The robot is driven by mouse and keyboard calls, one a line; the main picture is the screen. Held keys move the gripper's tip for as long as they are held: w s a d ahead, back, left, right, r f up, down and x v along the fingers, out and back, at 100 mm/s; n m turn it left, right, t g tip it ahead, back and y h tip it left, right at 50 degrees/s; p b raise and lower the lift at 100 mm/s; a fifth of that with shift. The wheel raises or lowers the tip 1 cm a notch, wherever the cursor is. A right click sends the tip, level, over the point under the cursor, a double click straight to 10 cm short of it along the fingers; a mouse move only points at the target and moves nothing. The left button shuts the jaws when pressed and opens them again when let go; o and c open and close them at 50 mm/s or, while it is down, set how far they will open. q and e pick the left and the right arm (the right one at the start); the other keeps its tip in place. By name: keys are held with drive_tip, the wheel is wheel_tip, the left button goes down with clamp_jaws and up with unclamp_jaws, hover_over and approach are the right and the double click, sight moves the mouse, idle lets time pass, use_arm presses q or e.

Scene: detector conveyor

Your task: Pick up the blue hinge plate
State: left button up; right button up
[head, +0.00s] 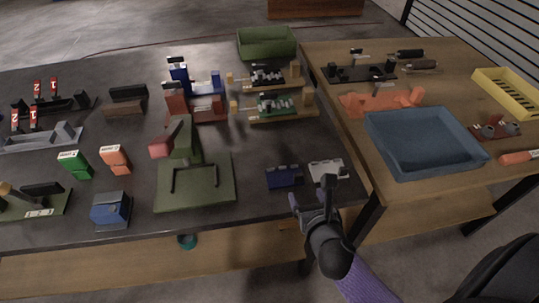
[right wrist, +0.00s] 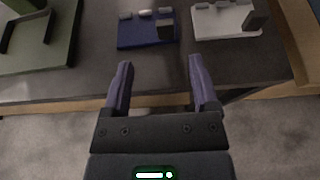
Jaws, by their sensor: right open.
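The blue hinge plate (head: 284,176) lies flat on the dark table near its front edge, with small light pieces and a dark block on it. It also shows in the right wrist view (right wrist: 145,32) at the top middle, beyond my fingertips. My right gripper (head: 313,193) is open and empty, above the table's front edge, a little right of and nearer than the plate. In the right wrist view its two purple fingers (right wrist: 158,72) stand apart with nothing between them. My left gripper is not in view.
A similar white plate (head: 327,170) lies just right of the blue one. A green stand (head: 200,192) is to the left. A blue tray (head: 480,158) sits on the wooden table at the right. Dark tabletop is bare behind the two plates.

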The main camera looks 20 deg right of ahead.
sight(299, 178)
drive_tip(key=b+x, duration=0.1)
drive_tip(key=x, duration=0.2)
drive_tip(key=b+x, duration=0.1)
drive_tip(key=x, duration=0.2)
drive_tip(key=b+x, duration=0.1)
drive_tip(key=x, duration=0.2)
drive_tip(key=shift+s+d+f+b, duration=0.2)
drive_tip(key=shift+d+f+b, duration=0.05)
drive_tip(key=shift+b, duration=0.15)
drive_tip(key=shift+w, duration=0.25)
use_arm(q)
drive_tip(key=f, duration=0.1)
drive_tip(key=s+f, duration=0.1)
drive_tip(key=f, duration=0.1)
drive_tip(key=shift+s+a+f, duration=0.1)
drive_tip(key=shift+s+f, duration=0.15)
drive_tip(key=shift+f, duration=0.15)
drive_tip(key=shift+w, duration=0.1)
use_arm(e)
drive_tip(key=shift+r, duration=0.1)
clamp_jaws()
